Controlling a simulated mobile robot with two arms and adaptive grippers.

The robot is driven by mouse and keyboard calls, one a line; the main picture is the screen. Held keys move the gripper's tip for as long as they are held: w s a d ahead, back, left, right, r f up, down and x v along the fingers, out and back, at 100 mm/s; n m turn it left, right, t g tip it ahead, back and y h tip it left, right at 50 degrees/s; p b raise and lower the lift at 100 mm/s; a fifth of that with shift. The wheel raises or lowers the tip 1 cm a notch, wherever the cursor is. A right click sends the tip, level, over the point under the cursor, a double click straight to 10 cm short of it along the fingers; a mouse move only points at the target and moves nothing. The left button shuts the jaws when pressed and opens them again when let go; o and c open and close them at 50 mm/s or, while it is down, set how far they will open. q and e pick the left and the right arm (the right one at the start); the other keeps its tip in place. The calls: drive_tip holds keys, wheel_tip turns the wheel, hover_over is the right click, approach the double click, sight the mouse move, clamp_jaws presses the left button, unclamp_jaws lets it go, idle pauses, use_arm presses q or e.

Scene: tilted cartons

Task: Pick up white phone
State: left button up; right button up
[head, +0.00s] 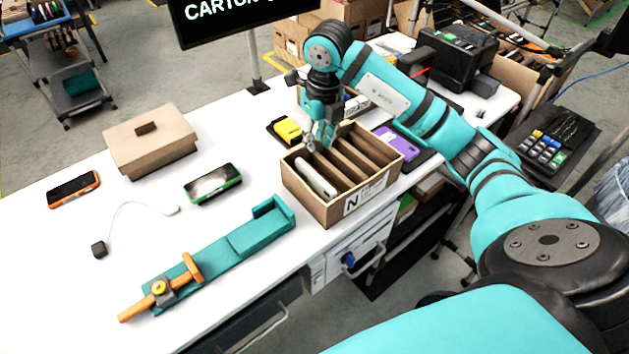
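The white phone (316,179) stands on edge and leans in the left compartment of a divided cardboard carton (326,213). The carton is marked with an "N" label and sits near the table's front edge. My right gripper (318,143) points down over the carton's back left part, just behind the phone's far end. Its fingers are small in the view, and I cannot tell whether they are open or touch the phone. The carton's other visible slots look empty. My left gripper is not in view.
On the white table (80,295) lie a green-framed phone (213,183), an orange phone (74,189), a yellow item (287,130), a purple item (397,143), a lidded brown box (150,142) and a teal fixture with an orange clamp (235,243).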

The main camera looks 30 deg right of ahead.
drive_tip(key=p, duration=0.2)
hover_over(315, 174)
drive_tip(key=f, duration=0.6)
drive_tip(key=shift+s+f, duration=0.2)
wheel_tip(315, 174, down, 4)
drive_tip(key=shift+p, duration=0.95)
drive_tip(key=shift+w+f, duration=0.15)
drive_tip(key=shift+f, duration=0.55)
clamp_jaws()
